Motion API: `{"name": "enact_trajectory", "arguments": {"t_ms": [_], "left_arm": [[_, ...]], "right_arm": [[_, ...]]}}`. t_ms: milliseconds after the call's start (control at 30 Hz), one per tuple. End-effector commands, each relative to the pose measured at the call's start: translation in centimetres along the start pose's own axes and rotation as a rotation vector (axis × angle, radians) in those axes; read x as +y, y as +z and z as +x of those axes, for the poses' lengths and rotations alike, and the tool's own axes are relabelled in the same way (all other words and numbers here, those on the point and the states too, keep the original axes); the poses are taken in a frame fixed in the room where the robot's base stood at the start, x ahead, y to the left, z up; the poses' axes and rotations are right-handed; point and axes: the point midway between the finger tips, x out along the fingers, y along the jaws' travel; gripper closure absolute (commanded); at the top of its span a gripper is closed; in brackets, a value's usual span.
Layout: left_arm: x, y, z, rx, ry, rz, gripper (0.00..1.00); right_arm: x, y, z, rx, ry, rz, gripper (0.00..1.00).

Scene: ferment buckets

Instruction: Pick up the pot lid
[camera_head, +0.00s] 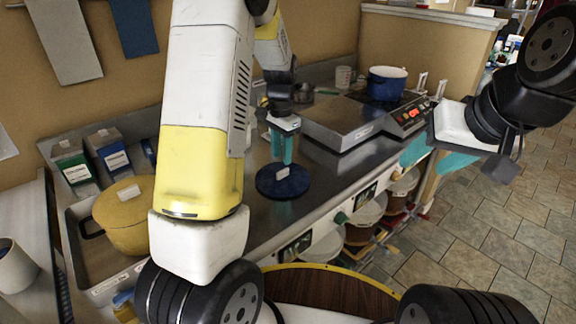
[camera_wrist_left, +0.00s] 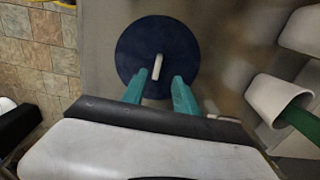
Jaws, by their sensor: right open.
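The pot lid, a dark blue disc (camera_head: 283,183) with a small white handle, lies flat on the metal counter. In the left wrist view the lid (camera_wrist_left: 133,48) sits ahead of the fingertips, its handle (camera_wrist_left: 157,66) lined up with the gap between them. My left gripper (camera_head: 282,158) points down above the lid, its teal fingers (camera_wrist_left: 159,78) apart with nothing between them. The exact height over the lid is hard to tell. My right gripper (camera_head: 436,160) is open and empty at the right, off the counter's front edge. A blue pot (camera_head: 387,84) without a lid stands at the back right.
Buckets (camera_head: 368,214) stand below the counter. Bare counter surrounds the lid.

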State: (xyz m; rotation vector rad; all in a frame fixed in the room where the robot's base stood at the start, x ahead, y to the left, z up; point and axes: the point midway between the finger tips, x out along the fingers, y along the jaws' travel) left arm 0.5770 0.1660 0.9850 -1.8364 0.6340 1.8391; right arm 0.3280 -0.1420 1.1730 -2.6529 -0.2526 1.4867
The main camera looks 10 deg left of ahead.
Motion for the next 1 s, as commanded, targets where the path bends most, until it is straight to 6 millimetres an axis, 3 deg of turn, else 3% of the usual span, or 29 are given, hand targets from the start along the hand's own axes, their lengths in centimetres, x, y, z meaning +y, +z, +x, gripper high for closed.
{"name": "enact_trajectory", "arguments": {"t_ms": [400,700,900,1000], "left_arm": [[0.5,0.2,5.5,0.0,0.001,-0.002,0.65],[0.5,0.2,6.0,0.001,0.0,-0.003,0.65],[0.5,0.2,6.0,0.001,0.0,-0.003,1.0],[0.5,0.2,6.0,0.001,0.0,-0.003,1.0]], "right_arm": [[0.0,0.0,0.0,0.0,0.0,0.0,0.48],[0.0,0.0,0.0,0.0,0.0,0.0,0.48],[0.0,0.0,0.0,0.0,0.0,0.0,0.48],[0.0,0.0,0.0,0.0,0.0,0.0,0.48]]}}
